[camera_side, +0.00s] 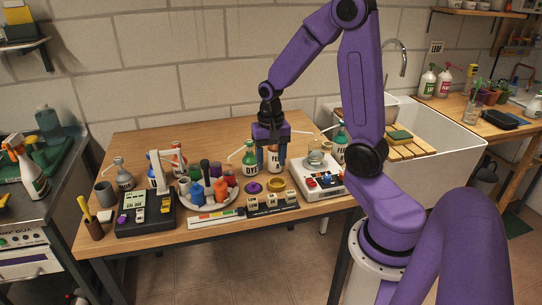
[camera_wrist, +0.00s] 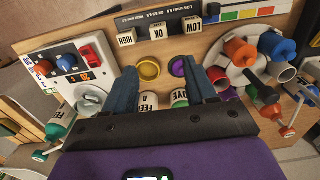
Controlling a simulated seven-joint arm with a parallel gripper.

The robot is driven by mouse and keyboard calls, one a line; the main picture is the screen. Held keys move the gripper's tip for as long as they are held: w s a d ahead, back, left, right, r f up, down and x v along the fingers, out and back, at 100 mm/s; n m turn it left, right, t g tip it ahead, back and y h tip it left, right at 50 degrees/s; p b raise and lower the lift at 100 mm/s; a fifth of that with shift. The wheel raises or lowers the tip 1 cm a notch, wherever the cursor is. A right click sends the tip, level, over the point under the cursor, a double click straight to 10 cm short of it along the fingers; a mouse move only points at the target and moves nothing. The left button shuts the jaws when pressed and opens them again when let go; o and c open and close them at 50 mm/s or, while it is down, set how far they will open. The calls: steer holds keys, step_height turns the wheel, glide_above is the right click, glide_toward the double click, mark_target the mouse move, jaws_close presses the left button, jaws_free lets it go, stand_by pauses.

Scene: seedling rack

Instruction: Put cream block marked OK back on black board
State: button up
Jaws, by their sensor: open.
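The cream block marked OK (camera_wrist: 160,32) stands between the cream blocks marked HIGH (camera_wrist: 127,38) and LOW (camera_wrist: 193,29), in a row along the black board (camera_wrist: 165,15). In the side view the small cream blocks (camera_side: 272,201) show at the table's front, by the black board (camera_side: 285,208). Whether OK rests fully on the board I cannot tell. My gripper (camera_wrist: 159,77) is open and empty, its fingers wide apart.
A yellow dish (camera_wrist: 148,69) and a purple dish (camera_wrist: 178,67) lie between my fingers and the blocks. A plate of coloured pots (camera_side: 212,207) stands left, a white device (camera_side: 318,183) right. A green-topped bottle (camera_side: 249,158) is close to my gripper.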

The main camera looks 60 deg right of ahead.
steer(key=s+a+r+n, duration=0.2)
steer(key=s+a+n, duration=0.1)
steer(key=a+n, duration=0.25)
steer(key=s+a+r+n, duration=0.2)
steer(key=s+a+n, duration=0.1)
steer(key=a+n, duration=0.3)
steer(key=s+a+r+n, duration=0.2)
steer(key=s+a+n, duration=0.4)
steer(key=s+n, duration=0.4)
steer(key=s, duration=0.2)
steer(key=shift+s, duration=0.4)
